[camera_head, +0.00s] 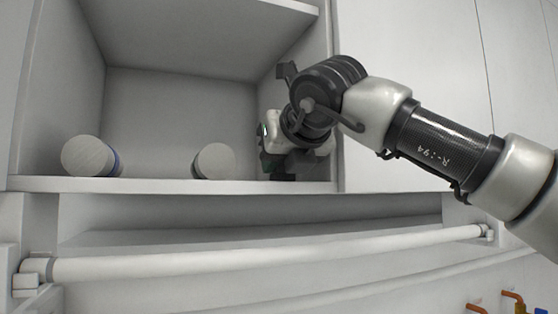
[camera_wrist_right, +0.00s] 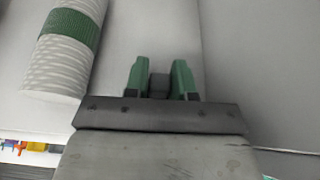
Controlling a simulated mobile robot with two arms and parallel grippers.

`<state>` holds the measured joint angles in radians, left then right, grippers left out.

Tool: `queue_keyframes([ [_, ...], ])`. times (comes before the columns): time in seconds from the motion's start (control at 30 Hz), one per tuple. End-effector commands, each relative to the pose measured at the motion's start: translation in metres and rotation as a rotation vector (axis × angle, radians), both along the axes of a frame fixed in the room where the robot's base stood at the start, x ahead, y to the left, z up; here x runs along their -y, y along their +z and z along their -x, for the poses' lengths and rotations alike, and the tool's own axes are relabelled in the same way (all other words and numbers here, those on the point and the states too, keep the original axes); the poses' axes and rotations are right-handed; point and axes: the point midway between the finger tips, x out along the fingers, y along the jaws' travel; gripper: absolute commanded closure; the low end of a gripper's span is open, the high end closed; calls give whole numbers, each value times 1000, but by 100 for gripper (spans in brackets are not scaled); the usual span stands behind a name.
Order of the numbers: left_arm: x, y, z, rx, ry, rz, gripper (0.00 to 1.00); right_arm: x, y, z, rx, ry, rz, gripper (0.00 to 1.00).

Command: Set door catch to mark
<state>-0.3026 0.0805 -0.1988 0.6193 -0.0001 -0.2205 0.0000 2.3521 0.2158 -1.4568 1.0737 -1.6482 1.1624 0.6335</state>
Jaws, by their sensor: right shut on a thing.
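My right gripper (camera_head: 280,168) reaches into the open cabinet compartment, close to its right wall; my wrist hides part of it. In the right wrist view the two green fingers (camera_wrist_right: 160,82) are shut on a small dark grey block (camera_wrist_right: 159,86), which may be the door catch. Most of the block is hidden between the fingers. I cannot make out a mark in either view. My left gripper is not in view.
Two pale cylinders, one at left (camera_head: 88,157) and one nearer the middle (camera_head: 214,162), lie in the compartment. A cylinder with a green band (camera_wrist_right: 70,35) is left of the fingers in the wrist view. A white rail (camera_head: 270,258) runs below the shelf edge (camera_head: 150,185).

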Motion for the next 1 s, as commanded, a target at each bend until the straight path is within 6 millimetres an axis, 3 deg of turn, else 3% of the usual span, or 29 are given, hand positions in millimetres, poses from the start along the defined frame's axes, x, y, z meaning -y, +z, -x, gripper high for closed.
queue_keyframes([
  [0.2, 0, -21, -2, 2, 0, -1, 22, 7, -3, 15, 3, 0, -1, 100],
  [0.5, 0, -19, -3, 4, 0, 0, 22, 8, 1, 18, 2, 0, -1, 100],
  [0.53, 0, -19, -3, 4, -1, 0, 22, 8, 1, 18, 2, 0, -1, 72],
  [0.67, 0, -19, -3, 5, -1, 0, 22, 8, 1, 18, 2, 0, -1, 53],
  [1.0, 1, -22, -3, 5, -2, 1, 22, 9, 2, 21, 3, 0, -1, 53],
])
